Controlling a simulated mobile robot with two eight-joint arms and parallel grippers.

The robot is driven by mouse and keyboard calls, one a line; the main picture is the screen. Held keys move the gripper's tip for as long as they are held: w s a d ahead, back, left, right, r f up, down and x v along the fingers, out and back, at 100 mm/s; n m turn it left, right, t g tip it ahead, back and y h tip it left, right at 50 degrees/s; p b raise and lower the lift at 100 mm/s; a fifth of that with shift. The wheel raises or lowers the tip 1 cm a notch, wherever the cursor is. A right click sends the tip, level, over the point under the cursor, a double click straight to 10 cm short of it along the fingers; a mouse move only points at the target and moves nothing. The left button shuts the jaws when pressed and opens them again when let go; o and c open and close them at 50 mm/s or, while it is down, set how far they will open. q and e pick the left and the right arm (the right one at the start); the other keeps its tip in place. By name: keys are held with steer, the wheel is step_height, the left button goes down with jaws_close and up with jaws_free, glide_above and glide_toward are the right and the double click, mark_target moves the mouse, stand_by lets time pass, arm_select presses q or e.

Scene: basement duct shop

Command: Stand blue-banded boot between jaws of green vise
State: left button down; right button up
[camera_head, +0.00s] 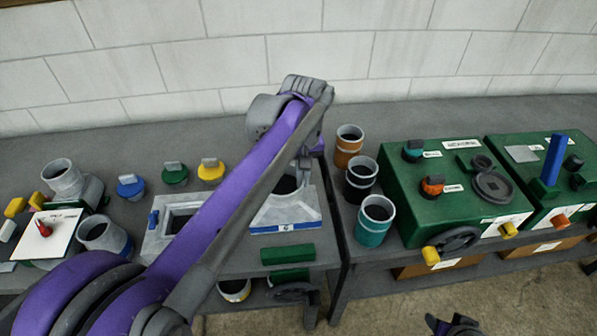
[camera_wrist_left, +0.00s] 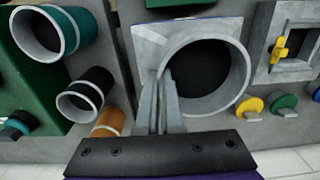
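The blue-banded boot (camera_head: 282,218) stands on the grey bench, a grey square base with a round collar and a blue strip with a label along its front edge. Its open collar (camera_wrist_left: 238,78) fills the middle of the left wrist view. My left gripper (camera_head: 304,170) reaches down to the collar's edge. In the left wrist view its fingers (camera_wrist_left: 161,78) are close together across the collar wall, one inside and one outside. The green vise (camera_head: 287,254) is at the bench's front edge, its jaws in front of the boot. My right gripper (camera_head: 455,326) is partly cut off at the bottom edge.
Orange, black and teal banded cups (camera_head: 375,222) stand right of the boot, before green machines (camera_head: 455,205). A grey square frame (camera_head: 165,235) is to the left. Blue, green and yellow knobbed discs (camera_head: 175,175) lie behind.

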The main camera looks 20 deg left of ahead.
mark_target(302, 196)
arm_select(q)
steer(key=shift+f+b, duration=1)
steer(key=shift+f, duration=1.15)
arm_select(e)
steer(key=f, duration=0.1)
steer(key=s+f, duration=0.1)
steer(key=f, duration=0.1)
steer(key=shift+s, duration=0.25)
arm_select(q)
steer(key=shift+f+b, duration=0.6)
steer(key=shift+f, duration=0.75)
arm_select(e)
steer(key=shift+s+f+g, duration=0.3)
steer(key=shift+f, duration=0.6)
arm_select(q)
steer(key=c, duration=1)
jaws_free()
step_height(302, 196, up, 11)
steer(key=shift+f+p, duration=0.1)
steer(key=shift+p, duration=0.3)
arm_select(e)
steer(key=shift+w+r, duration=0.2)
steer(key=shift+r, duration=0.3)
